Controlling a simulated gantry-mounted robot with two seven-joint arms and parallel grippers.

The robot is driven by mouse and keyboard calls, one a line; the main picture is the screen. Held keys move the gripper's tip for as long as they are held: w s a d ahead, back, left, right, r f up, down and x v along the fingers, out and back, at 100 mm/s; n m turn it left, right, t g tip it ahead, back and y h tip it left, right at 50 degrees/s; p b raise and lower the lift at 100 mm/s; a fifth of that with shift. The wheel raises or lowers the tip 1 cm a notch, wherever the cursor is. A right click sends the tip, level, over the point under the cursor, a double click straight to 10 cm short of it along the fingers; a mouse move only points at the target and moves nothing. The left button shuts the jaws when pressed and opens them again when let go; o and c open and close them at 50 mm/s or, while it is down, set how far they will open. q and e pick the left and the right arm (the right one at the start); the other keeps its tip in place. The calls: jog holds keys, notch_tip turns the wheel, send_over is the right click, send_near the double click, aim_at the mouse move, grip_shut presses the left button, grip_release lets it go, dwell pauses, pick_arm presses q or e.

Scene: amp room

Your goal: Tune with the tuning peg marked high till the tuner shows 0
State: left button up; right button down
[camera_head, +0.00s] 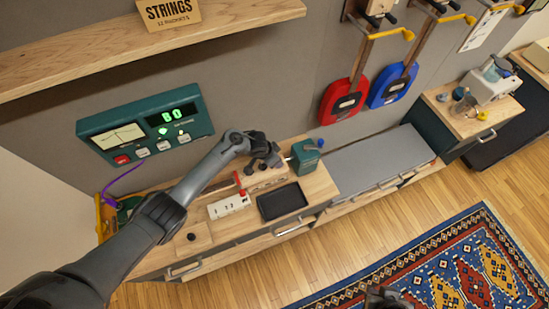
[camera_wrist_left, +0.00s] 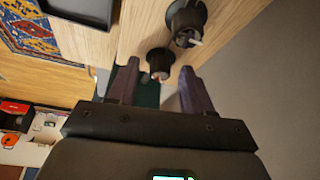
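The teal tuner (camera_head: 148,128) is on the wall at left in the head view. Its green display (camera_head: 172,115) seems to read 60 or 80; the dial's needle is too small to read. My left gripper (camera_head: 272,160) is over the wooden bench, near a wooden block (camera_head: 262,178). In the left wrist view the left gripper (camera_wrist_left: 160,72) is open, its fingers either side of a dark peg (camera_wrist_left: 159,62); contact is unclear. A second dark peg (camera_wrist_left: 186,22) sits beyond it. No marking is readable on either peg. A dark piece, probably my right gripper (camera_head: 385,298), shows at the bottom edge.
A black tray (camera_head: 282,202), a white switch box (camera_head: 229,206) and a teal box (camera_head: 305,157) stand on the bench near the left gripper. A shelf (camera_head: 90,60) runs above the tuner. Red (camera_head: 342,102) and blue (camera_head: 392,86) instruments hang on the wall.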

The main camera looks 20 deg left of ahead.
pick_arm(q)
jog(key=shift+r, duration=0.1)
jog(key=shift+s+a+r+p, duration=0.2)
jog(key=shift+r+p, duration=0.1)
jog(key=shift+r, duration=0.3)
jog(key=p+v, duration=0.2)
jog(key=v, duration=0.7)
jog(key=shift+r, duration=0.2)
jog(key=shift+s, duration=0.15)
